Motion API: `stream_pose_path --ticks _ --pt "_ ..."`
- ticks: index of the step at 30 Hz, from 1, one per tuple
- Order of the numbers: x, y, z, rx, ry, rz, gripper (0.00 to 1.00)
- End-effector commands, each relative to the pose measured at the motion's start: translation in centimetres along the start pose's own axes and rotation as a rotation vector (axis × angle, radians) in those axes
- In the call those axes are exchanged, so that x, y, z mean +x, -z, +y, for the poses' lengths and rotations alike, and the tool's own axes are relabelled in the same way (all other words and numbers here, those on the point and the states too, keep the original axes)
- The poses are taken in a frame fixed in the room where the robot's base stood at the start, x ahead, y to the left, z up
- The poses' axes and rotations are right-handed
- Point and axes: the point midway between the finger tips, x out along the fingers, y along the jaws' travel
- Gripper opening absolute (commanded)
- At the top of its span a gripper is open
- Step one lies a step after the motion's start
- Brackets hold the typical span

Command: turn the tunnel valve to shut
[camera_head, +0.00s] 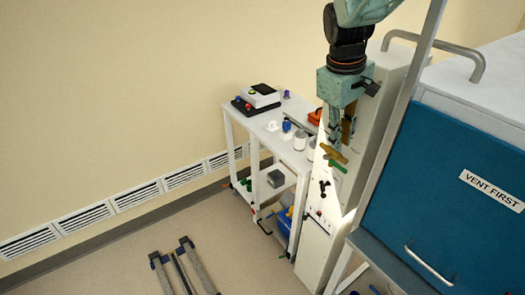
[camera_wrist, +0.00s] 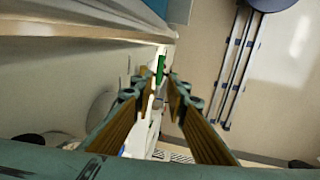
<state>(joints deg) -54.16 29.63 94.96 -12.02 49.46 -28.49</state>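The valve is on the face of a tall white panel; its green handle (camera_head: 337,166) shows just below my gripper, with a brass-coloured part (camera_head: 334,153) above it. In the wrist view the green handle (camera_wrist: 160,68) stands beyond the fingertips, in line with the gap between them. My gripper (camera_head: 338,143) points down in front of the panel. Its teal fingers with brown pads are apart and empty in the wrist view (camera_wrist: 162,84). I cannot tell whether a fingertip touches the valve.
The white panel (camera_head: 318,240) carries small black fittings lower down. A white cart (camera_head: 266,125) with jars and a red-buttoned box stands left of it. A blue glovebox front (camera_head: 450,205) with a "VENT FIRST" label is at right. Floor is clear at lower left, apart from grey rails (camera_head: 187,270).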

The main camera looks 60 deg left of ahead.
Motion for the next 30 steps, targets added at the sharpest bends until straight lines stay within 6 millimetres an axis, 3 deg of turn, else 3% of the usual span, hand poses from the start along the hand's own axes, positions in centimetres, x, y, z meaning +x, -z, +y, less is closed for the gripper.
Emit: stream_pose_path --ticks 18,30 --pt "7.9 0.0 0.0 0.0 0.001 0.0 0.14" --pt "9.7 0.0 0.0 0.0 -0.001 0.001 0.14"
